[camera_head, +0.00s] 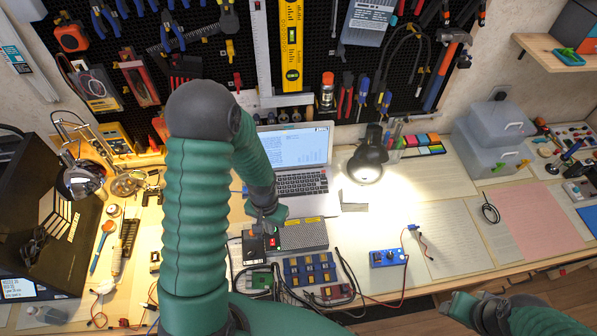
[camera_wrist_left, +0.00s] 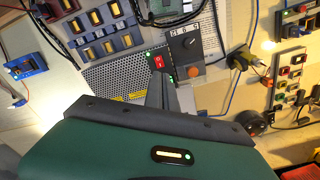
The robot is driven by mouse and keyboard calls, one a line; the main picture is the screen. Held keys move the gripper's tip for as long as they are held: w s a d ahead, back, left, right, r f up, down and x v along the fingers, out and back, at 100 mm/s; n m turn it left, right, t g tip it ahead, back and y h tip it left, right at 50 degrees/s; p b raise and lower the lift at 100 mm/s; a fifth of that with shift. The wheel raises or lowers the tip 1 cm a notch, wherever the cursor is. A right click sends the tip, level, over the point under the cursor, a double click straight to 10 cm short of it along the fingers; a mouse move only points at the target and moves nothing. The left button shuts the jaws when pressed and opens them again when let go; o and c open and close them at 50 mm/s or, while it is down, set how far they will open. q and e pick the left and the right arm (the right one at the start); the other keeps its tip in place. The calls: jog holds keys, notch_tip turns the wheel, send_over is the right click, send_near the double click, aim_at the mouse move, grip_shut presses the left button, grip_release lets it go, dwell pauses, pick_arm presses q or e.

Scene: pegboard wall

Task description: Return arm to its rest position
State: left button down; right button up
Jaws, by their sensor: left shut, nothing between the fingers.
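My left arm, green with dark joints, rises through the middle of the head view and bends down to the bench. My left gripper (camera_head: 264,226) is shut and empty, low over the black control box (camera_head: 252,247) beside the laptop.
An open laptop (camera_head: 304,183) stands behind the left gripper, with a lit lamp (camera_head: 367,165) to its right. A perforated grey unit (camera_head: 303,236) and a rack of coloured modules (camera_head: 310,270) lie close by. A blue module (camera_head: 388,257) with wires lies farther right. Tools hang on the pegboard (camera_head: 335,50).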

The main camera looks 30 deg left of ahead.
pick_arm(q)
jog(key=s+d+r+m+t+b, duration=0.1)
jog(key=d+r+m+t+b, duration=0.1)
jog(key=d+r, duration=0.9)
jog(key=shift+s+d+r+t+b, duration=0.3)
jog(key=shift+r+b, duration=0.05)
jog(key=shift+b, duration=0.35)
jog(key=shift+a, duration=0.15)
jog(key=shift+a, duration=0.1)
